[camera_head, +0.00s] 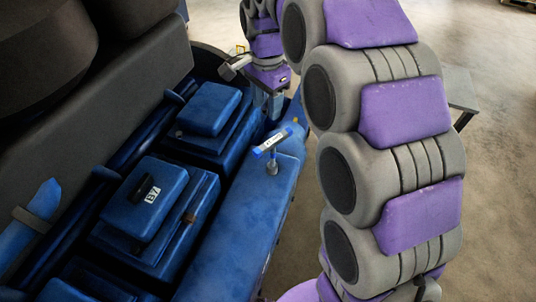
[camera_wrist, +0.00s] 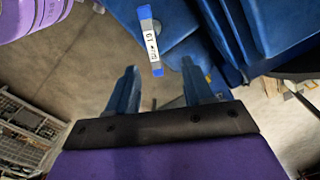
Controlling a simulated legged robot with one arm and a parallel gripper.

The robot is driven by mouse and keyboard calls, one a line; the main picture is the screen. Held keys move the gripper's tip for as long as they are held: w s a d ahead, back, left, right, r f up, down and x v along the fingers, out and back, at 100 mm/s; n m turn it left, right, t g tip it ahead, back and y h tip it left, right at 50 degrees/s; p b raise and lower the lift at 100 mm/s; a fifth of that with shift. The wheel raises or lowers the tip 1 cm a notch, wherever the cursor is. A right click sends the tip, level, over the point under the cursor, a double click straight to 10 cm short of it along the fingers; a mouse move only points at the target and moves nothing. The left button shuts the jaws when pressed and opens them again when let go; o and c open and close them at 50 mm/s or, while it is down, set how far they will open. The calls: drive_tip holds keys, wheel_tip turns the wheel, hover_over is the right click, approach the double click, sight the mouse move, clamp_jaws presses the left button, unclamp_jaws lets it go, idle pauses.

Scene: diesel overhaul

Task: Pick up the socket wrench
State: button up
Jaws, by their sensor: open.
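The socket wrench (camera_head: 272,142) is T-shaped, with a blue crossbar carrying a white label and a short grey shaft pointing down. It stands upright on the blue engine ledge (camera_head: 245,205).
My purple and grey arm fills the right. Open concrete floor (camera_head: 500,200) lies right of the engine. Wire cages (camera_wrist: 25,130) show in the wrist view.

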hover_over(276, 144)
drive_tip(key=w, duration=0.1)
wheel_tip(276, 144, down, 6)
drive_tip(key=shift+w+f, duration=0.1)
drive_tip(key=shift+f, duration=0.05)
drive_tip(key=f+p, duration=0.1)
drive_tip(key=f, duration=0.8)
drive_tip(key=shift+s+f+p, duration=0.2)
drive_tip(key=shift+p, duration=0.1)
drive_tip(key=shift+a, duration=0.8)
drive_tip(key=c, duration=0.5)
drive_tip(key=shift+d, duration=0.6)
clamp_jaws()
drive_tip(key=shift+a, duration=0.2)
